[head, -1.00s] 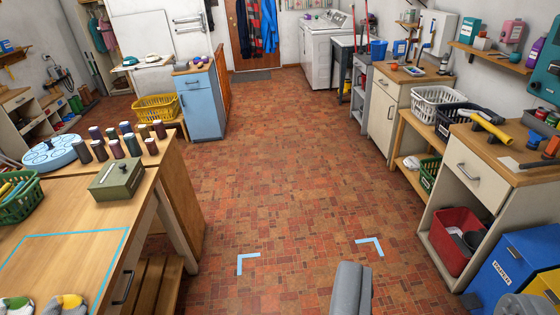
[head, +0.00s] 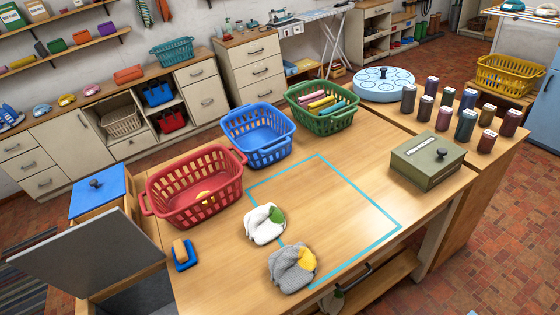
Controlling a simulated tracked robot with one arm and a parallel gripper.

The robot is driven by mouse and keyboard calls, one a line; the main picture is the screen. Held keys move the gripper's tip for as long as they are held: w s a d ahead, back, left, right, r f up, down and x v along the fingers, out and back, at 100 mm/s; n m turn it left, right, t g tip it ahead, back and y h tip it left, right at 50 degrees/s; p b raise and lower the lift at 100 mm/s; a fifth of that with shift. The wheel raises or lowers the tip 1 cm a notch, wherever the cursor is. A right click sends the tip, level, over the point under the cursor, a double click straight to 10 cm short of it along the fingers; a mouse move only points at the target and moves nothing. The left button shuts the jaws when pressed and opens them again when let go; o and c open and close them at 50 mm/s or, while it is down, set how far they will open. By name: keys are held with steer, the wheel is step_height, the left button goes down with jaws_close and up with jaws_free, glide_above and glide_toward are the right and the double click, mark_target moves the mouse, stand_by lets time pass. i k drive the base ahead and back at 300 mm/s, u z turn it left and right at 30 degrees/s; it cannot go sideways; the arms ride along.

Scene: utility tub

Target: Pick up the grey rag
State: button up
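The grey rag (head: 288,272) lies bunched on the wooden table (head: 345,190), near its front edge. It is knitted-looking grey with a yellow patch on its right side. A white rag (head: 262,226) with a green patch lies just behind it, to the left. The grey rag is at the blue tape outline (head: 370,205), by its front left corner. My gripper does not show in the head view, so its opening and its distance from the rag cannot be seen.
Red (head: 196,190), blue (head: 257,135) and green (head: 321,107) baskets stand behind the rags. A sponge on a blue dish (head: 184,254) and a raised grey lid (head: 92,258) are left. A green box (head: 427,160) and several spools stand right.

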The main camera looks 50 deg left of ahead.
mark_target(292, 268)
steer(key=u, duration=0.4)
steer(key=i, duration=0.75)
steer(key=u, duration=0.25)
steer(key=k, duration=0.9)
steer(key=u, duration=0.2)
steer(key=i, duration=0.9)
steer(key=z, duration=0.1)
